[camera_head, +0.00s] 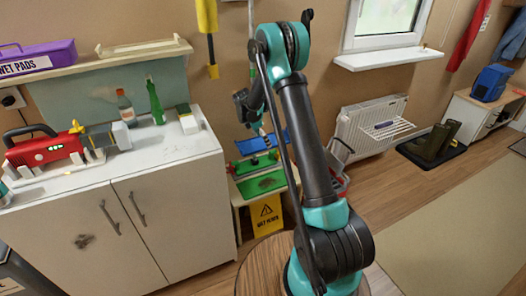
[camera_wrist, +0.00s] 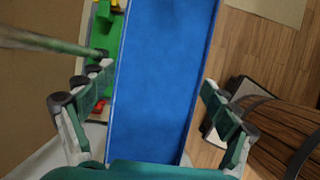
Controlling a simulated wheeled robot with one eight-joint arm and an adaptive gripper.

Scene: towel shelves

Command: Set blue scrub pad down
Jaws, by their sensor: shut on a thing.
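The blue scrub pad (camera_wrist: 165,80) fills the middle of the wrist view as a long flat blue slab with a thin rim. My gripper (camera_wrist: 165,112) has one finger on each side of it and is shut on it. The far end of the pad runs out of the wrist view. In the head view the blue pad (camera_head: 277,139) shows just below my gripper (camera_head: 258,130), above a low stand with green trays (camera_head: 262,184). Part of the pad is hidden behind my arm there. I cannot tell whether the pad touches anything below.
A yellow wet-floor sign (camera_head: 266,213) hangs at the stand's front. A white cabinet (camera_head: 170,215) with bottles and a red machine (camera_head: 45,150) stands left. A radiator (camera_head: 370,125) with a rack is right. A round wooden top (camera_head: 265,268) is near me.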

